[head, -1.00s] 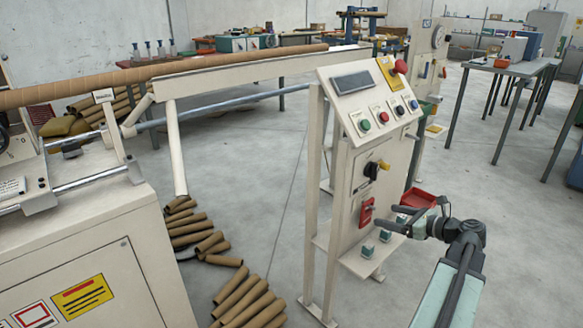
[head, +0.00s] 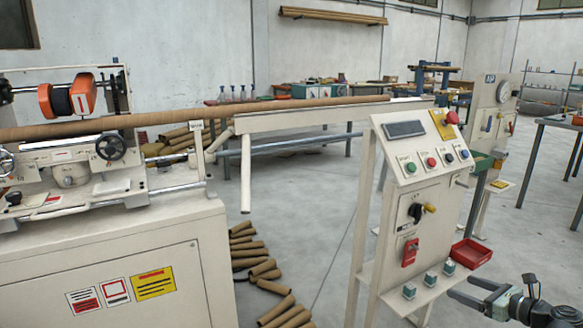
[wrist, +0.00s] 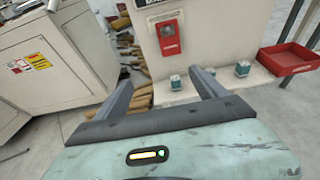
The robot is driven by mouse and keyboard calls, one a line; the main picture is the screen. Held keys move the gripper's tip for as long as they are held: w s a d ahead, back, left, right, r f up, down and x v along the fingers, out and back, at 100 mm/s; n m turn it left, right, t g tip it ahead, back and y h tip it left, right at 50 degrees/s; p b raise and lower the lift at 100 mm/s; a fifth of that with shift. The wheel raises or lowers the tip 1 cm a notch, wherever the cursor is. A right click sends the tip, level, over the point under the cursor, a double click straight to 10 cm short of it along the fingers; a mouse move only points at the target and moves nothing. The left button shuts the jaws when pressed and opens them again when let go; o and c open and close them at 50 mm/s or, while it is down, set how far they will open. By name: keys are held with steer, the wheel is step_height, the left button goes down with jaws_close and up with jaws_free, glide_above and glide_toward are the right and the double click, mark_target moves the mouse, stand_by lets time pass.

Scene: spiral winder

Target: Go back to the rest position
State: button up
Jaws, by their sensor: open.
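My gripper (head: 468,288) is at the lower right of the head view, in front of the lower part of the control stand (head: 391,220). Its two fingers are apart with nothing between them. In the wrist view my gripper (wrist: 163,86) points at the stand's lower panel, and its fingers are spread below the red switch box (wrist: 170,37). Small green-topped buttons (wrist: 242,69) sit on the stand's ledge near the right finger. I cannot tell whether a finger touches the ledge.
A red tray (head: 471,253) sticks out at the stand's right side. The winder cabinet (head: 120,260) fills the left. Cardboard tubes (head: 262,268) lie on the floor between cabinet and stand. Open floor (head: 320,215) shows behind them. A table (head: 560,122) stands at the far right.

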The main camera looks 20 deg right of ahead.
steer(key=w+a+f+n+g+y, duration=0.1)
steer(key=w+a+n+y, duration=0.1)
steer(key=w+a, duration=0.5)
steer(key=w+a+f+n+g+y, duration=0.15)
steer(key=w+a, duration=0.25)
steer(key=a, duration=0.7)
steer(key=w+a+n+g+y, duration=0.25)
steer(key=w+a, duration=0.25)
steer(key=a, duration=0.5)
steer(key=w+a+f+n+g, duration=0.1)
steer(key=a+f+n+g, duration=0.3)
steer(key=a, duration=1)
steer(key=s+a+f+n+g+h, duration=0.2)
steer(key=s+a+f+n+h, duration=0.15)
steer(key=a+n, duration=0.35)
steer(key=s+a+f+n+g+h, duration=0.2)
steer(key=s+a+f+n+g, duration=0.1)
steer(key=a+f+n, duration=0.3)
steer(key=s+d+n+h, duration=0.2)
steer(key=d+n+h, duration=0.2)
steer(key=d+n, duration=0.4)
step_height(320, 180, up, 36)
steer(key=n+p, duration=0.2)
steer(key=p, duration=3.4)
steer(key=shift+s+a+f, duration=0.15)
steer(key=shift+a, duration=0.3)
